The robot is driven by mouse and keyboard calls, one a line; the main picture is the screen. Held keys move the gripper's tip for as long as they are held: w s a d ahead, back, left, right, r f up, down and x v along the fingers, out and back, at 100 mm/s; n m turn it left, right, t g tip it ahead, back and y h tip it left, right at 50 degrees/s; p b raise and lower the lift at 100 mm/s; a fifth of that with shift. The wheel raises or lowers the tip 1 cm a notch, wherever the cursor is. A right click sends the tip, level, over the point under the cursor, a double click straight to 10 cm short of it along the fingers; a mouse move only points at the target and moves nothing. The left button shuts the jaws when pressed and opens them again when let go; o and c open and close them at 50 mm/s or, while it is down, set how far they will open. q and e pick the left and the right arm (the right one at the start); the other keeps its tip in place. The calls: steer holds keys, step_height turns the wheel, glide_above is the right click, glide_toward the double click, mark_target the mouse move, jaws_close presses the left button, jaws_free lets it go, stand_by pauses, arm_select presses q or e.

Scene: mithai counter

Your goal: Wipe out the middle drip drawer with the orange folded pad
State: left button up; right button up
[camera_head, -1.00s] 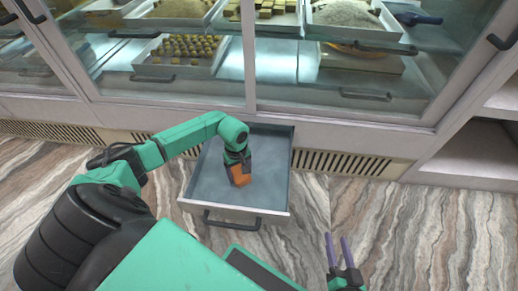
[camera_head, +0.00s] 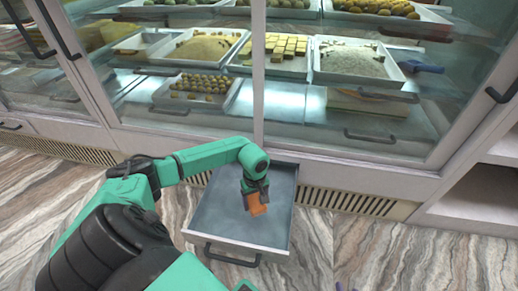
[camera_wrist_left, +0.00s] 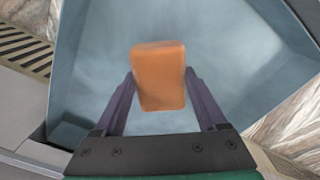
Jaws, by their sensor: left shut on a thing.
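The middle drip drawer (camera_head: 215,215) is pulled out from the base of the counter, an open grey-blue tray with a dark handle on its front. My left gripper (camera_head: 256,199) reaches down into it, shut on the orange folded pad (camera_head: 257,208). In the left wrist view the pad (camera_wrist_left: 159,77) sits between the two purple fingers, over the bare drawer floor (camera_wrist_left: 225,60). I cannot tell whether the pad touches the floor.
Glass-fronted shelves with trays of sweets (camera_head: 285,55) stand above the drawer. A vent grille (camera_head: 345,202) runs along the base at the right, with an open cabinet (camera_head: 485,195) beyond it. The marbled floor (camera_head: 410,255) at the right is clear.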

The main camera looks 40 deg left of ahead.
arm_select(q)
steer(key=shift+r+p, duration=0.9)
steer(key=shift+r, duration=0.6)
arm_select(e)
steer(key=r, duration=0.2)
steer(key=shift+s+d+r, duration=0.15)
steer(key=shift+s+r, duration=0.05)
steer(key=shift+r, duration=0.2)
